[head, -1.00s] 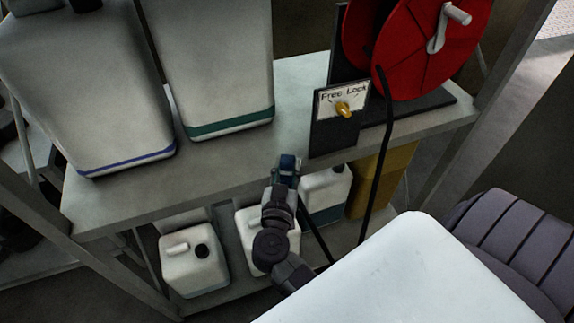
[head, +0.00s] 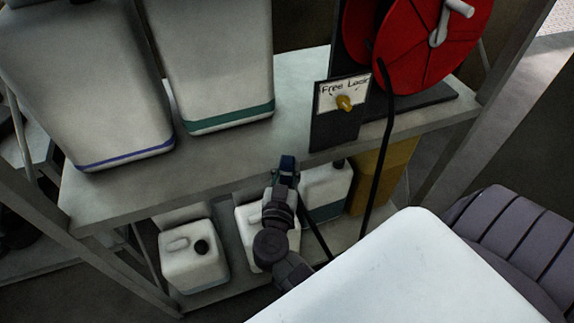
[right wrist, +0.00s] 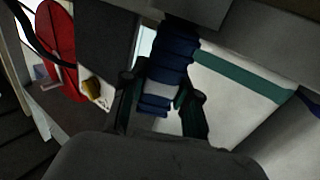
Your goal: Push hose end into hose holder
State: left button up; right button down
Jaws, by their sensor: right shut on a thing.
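My right gripper (head: 286,172) is at the front edge of the shelf, below and left of the sign panel. It is shut on the blue ribbed hose end (right wrist: 168,65), which stands between the two fingers in the right wrist view. The hose end's tip meets a dark block (right wrist: 200,9) at the top of that view; I cannot tell whether this is the hose holder or whether the tip is inside it. In the head view the hose end (head: 288,162) is small and its tip is hard to make out. The black hose (head: 380,165) hangs from the reel. My left gripper is not in view.
The red hose reel (head: 415,45) stands on the shelf (head: 235,150), behind a dark panel (head: 333,131) with a sign and a yellow knob (head: 344,103). Large white canisters (head: 85,85) stand to the left. Smaller canisters (head: 192,262) stand below. A white surface (head: 410,275) fills the lower right.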

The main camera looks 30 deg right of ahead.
jog(key=shift+r, duration=0.1)
jog(key=c, duration=0.8)
grip_release()
